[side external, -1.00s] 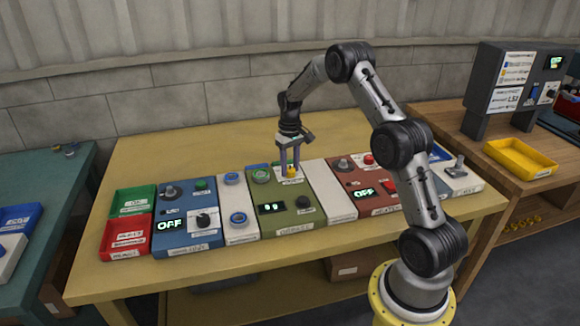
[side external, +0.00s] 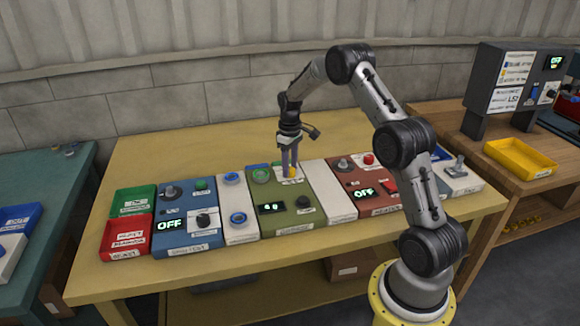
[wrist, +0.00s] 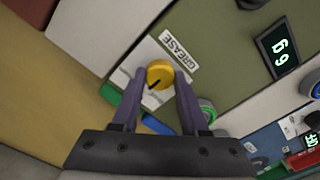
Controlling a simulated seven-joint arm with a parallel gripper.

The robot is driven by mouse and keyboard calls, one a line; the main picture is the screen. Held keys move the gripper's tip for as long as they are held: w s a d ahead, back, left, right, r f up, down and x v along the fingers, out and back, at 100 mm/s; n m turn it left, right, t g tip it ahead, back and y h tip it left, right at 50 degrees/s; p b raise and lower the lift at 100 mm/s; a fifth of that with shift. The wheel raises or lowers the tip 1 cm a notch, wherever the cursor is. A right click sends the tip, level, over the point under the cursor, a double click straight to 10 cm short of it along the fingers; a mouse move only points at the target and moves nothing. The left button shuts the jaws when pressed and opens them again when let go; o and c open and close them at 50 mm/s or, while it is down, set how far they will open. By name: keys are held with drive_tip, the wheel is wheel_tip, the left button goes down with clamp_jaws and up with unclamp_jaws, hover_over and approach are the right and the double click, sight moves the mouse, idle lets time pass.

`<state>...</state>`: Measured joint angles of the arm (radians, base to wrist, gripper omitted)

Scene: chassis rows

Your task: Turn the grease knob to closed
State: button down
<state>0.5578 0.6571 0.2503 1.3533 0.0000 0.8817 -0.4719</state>
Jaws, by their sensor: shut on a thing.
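The grease knob (wrist: 160,74) is a round yellow knob with a dark pointer line, on a white plate beside the GREASE label (wrist: 179,51). In the wrist view the pointer runs toward the lower left of the picture. In the side view the knob (side external: 291,173) sits at the back right of the green panel (side external: 290,216). My gripper (wrist: 158,78) is over the knob with one finger on each side, shut on it. In the side view my gripper (side external: 290,170) points straight down, its fingers partly covering the knob. The plate's other markings are too small to read.
The green panel also has a lit display (side external: 271,208), a black knob (side external: 303,201) and a round green-rimmed part (side external: 261,175). A blank white panel (side external: 331,190) lies to its right. A blue panel (side external: 186,240) reading OFF and red and green trays stand left.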

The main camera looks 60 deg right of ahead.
drive_tip(key=shift+r, duration=0.1)
drive_tip(key=shift+c, duration=2.1)
unclamp_jaws()
wheel_tip(320, 180, up, 14)
